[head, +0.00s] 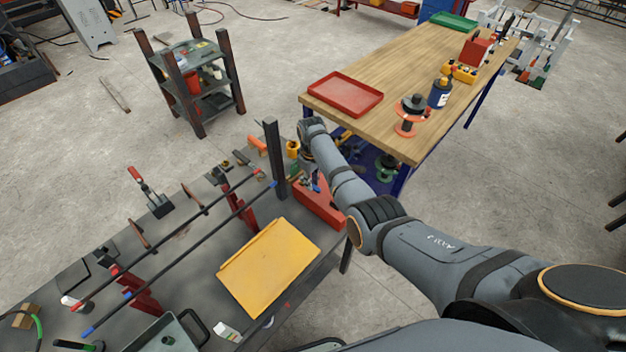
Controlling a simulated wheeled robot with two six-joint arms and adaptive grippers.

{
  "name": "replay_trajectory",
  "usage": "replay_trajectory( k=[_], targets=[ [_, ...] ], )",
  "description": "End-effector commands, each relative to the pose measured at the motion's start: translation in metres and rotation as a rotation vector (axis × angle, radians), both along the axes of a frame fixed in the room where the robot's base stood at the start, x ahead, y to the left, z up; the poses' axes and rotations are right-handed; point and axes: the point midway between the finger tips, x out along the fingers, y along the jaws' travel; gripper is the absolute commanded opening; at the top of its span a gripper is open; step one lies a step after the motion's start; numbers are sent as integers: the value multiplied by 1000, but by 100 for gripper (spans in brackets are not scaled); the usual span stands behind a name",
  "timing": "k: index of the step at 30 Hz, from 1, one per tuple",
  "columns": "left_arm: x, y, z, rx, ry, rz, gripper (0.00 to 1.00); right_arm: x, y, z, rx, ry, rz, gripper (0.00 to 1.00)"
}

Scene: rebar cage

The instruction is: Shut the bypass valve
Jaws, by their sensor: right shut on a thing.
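I cannot make out a bypass valve in the head view. My right arm reaches in from the lower right, and its wrist bends down at the far right corner of the dark bench. My right gripper (312,179) is small and partly hidden there, just above the red toolbox (322,211). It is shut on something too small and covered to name. My left gripper is out of view.
The dark bench carries two long bars (178,252) on red stands and a yellow folder (268,267). A dark post (274,160) stands close left of my right gripper. The wooden table (400,82) with a red tray (345,94) is behind my forearm.

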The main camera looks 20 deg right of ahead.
Motion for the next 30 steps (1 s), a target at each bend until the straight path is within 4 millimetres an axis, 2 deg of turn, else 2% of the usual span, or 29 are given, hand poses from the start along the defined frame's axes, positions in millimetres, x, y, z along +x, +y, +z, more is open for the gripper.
replay_trajectory(
  k=[15, 16, 20, 30],
  targets=[
    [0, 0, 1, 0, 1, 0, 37, -1, 0, -1, 0, 1, -17, 0],
    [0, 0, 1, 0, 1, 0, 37, -1, 0, -1, 0, 1, -17, 20],
    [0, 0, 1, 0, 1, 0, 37, 0, 0, -1, 0, 1, -16, 38],
    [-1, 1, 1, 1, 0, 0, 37, 0, 0, 3, 1, -1, -15, 40]
  ],
)
